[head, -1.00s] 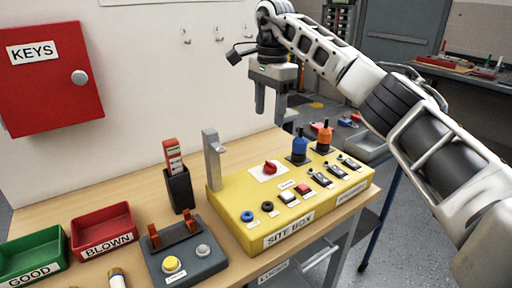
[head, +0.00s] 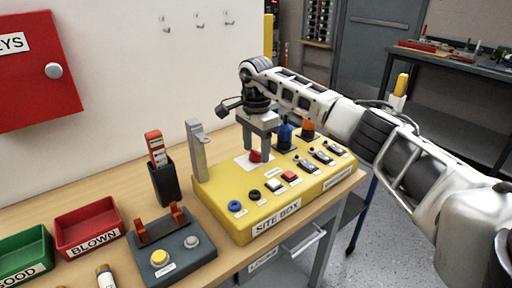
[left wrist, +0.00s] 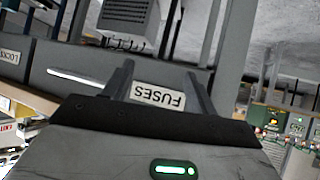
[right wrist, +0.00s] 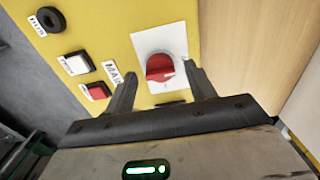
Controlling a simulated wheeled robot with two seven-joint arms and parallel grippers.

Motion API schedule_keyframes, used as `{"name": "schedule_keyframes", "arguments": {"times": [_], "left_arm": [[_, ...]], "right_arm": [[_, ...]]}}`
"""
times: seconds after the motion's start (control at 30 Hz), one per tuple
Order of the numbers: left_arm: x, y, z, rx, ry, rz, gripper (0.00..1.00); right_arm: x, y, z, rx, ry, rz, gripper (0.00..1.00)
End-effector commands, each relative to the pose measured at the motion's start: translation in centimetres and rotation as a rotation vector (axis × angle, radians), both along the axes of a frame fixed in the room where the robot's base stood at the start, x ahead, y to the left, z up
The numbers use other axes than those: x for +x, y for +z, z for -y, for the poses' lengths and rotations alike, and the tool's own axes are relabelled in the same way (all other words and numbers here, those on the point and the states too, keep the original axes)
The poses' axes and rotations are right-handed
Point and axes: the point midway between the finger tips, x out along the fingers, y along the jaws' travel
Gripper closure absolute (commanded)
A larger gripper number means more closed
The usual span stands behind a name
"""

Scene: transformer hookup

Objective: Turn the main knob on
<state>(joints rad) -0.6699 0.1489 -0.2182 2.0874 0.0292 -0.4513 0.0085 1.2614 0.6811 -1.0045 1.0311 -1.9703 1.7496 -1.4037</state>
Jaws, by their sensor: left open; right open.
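The main knob is a red rotary knob (head: 255,156) on a white plate on top of the yellow site box (head: 222,199). In the right wrist view the red knob (right wrist: 160,67) lies ahead, between the fingertips, with a "MAIN" label (right wrist: 113,73) beside it. My right gripper (head: 257,146) is open, pointing down, with its fingers either side of the knob; I cannot tell whether they touch it. My left gripper (left wrist: 160,80) is open and empty, facing a drawer labelled "FUSES" (left wrist: 157,97); it is not in the head view.
A grey upright bracket (head: 198,150) stands on the box left of the knob. Blue (head: 285,134) and orange (head: 308,128) connectors are just right of the gripper. Switches and buttons line the box front. A fuse holder (head: 165,182) and grey tester (head: 172,246) stand left.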

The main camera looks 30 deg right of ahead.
Motion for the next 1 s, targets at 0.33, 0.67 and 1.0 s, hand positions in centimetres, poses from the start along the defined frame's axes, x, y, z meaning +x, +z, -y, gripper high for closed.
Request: {"name": "schedule_keyframes", "arguments": {"times": [0.33,0.67,1.0], "left_arm": [[-0.11,-0.36,-0.04,0.003,0.0,-0.007,0.42],[-0.07,-0.32,-0.03,0.004,-0.001,-0.006,0.42],[-0.04,0.27,-0.05,0.008,-0.001,-0.004,0.42]], "right_arm": [[-0.01,-0.68,-0.01,0.0,0.0,0.0,0.45],[-0.01,-0.63,-0.02,0.0,0.0,-0.001,0.89],[0.0,-0.47,-0.01,0.001,-0.082,-0.001,0.89]]}}
